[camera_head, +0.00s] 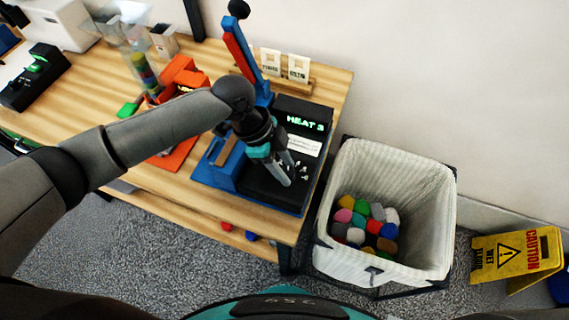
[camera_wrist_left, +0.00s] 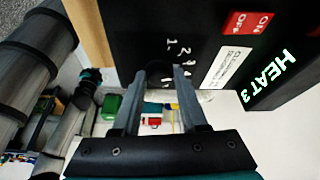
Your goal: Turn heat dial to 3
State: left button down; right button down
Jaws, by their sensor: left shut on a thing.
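The heat machine is a black box on a blue base (camera_head: 219,177) near the table's right end. Its green display (camera_head: 304,122) reads HEAT 3; the display also shows in the left wrist view (camera_wrist_left: 268,80). My left gripper (camera_head: 287,180) reaches down to the black panel, and its fingers are shut on the heat dial. In the left wrist view the fingertips (camera_wrist_left: 166,70) meet the panel just below small white numbers (camera_wrist_left: 178,46). The dial is dark on dark and mostly hidden between the fingers. My right gripper is not in view.
A red ON/OFF switch (camera_wrist_left: 247,22) and a white label (camera_wrist_left: 228,66) are on the panel. An orange machine (camera_head: 183,78) stands left of the heat machine. A white bin (camera_head: 344,253) with several coloured pieces stands right of the table. A yellow caution sign (camera_head: 510,254) is farther right.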

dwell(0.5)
pick_arm(q)
jog(key=shift+c, duration=2.2)
grip_release()
jog(key=p+v, duration=0.1)
jog(key=v, duration=1.4)
jog(key=shift+w, duration=0.15)
jog(key=shift+r, duration=0.1)
